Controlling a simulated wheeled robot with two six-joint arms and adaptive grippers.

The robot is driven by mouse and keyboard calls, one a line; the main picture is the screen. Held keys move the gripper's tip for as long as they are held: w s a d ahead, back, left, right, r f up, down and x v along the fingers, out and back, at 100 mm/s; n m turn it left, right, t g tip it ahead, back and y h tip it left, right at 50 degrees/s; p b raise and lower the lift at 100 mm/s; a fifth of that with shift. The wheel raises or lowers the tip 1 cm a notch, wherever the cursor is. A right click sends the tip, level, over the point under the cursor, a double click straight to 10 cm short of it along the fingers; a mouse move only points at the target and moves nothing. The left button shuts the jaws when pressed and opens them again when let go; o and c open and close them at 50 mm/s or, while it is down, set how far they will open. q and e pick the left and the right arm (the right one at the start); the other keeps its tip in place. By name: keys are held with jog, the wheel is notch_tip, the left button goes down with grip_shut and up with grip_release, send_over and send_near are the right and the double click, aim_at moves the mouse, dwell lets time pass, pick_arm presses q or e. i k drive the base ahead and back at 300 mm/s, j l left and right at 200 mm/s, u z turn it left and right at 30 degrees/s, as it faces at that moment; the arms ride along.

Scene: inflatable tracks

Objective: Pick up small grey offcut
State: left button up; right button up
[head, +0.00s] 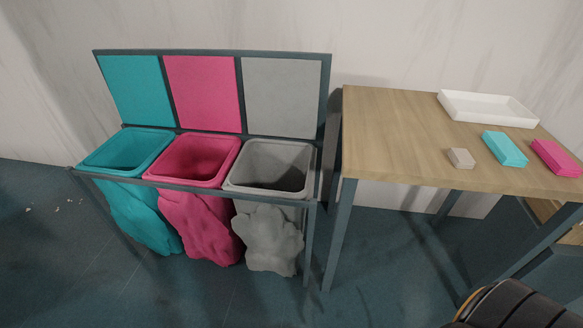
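The small grey offcut (461,158) is a pale grey-beige block lying on the wooden table (390,130), near its front edge. It lies left of a teal block (505,149) and a pink block (557,157), apart from both. Nothing touches or covers it. Neither of my grippers shows in the head view.
A white tray (488,108) stands at the table's back. Left of the table, a dark frame (213,54) holds a teal bin (128,150), a pink bin (195,159) and a grey bin (270,166). A dark rounded object is at the bottom right. The table's left half is clear.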

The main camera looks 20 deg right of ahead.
aim_at(461, 159)
jog(key=z, duration=2)
